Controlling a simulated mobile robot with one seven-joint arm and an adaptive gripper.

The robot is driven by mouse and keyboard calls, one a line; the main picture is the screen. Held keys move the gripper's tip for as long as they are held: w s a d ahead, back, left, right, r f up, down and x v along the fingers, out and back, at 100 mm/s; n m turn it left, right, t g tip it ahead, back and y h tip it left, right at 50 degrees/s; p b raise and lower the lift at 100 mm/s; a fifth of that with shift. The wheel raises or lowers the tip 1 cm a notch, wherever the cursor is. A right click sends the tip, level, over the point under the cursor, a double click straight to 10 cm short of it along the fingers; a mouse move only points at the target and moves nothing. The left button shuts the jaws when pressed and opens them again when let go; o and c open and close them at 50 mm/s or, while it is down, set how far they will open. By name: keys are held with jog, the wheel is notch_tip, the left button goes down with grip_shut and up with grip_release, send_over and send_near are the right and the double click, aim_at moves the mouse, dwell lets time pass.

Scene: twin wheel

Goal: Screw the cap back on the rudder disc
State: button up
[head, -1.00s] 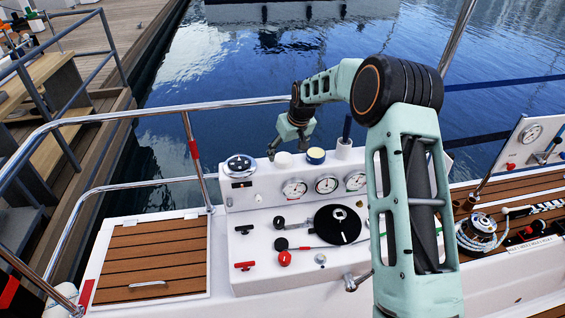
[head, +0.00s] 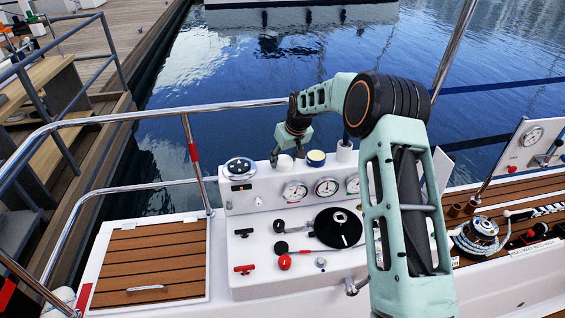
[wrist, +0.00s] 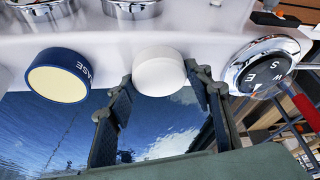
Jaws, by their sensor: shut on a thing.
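The rudder disc, seemingly the black disc (head: 338,228) with a pale mark at its centre, lies on the sloping white console in the head view. A round white cap (head: 285,162) is at the console's top edge, between the compass and a blue-rimmed tin. In the wrist view the white cap (wrist: 158,75) sits between my two fingertips, near the console's top. My gripper (wrist: 160,82) is shut on it from both sides. In the head view my gripper (head: 277,157) is angled down at the cap, well up and left of the disc. The cap's underside is hidden.
The blue tin (wrist: 57,76) with a cream face stands close beside the cap; the compass (wrist: 268,68) is on the other side. Gauges (head: 326,187) line the console's front. A steel rail (head: 160,111) runs behind; water lies beyond.

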aim_at(285, 160)
jog(key=shift+c, duration=1)
jog(key=shift+r+p, duration=1.1)
jog(key=shift+r, duration=1.5)
jog(key=o, duration=0.5)
jog(key=shift+f, duration=0.1)
jog(key=c, duration=0.7)
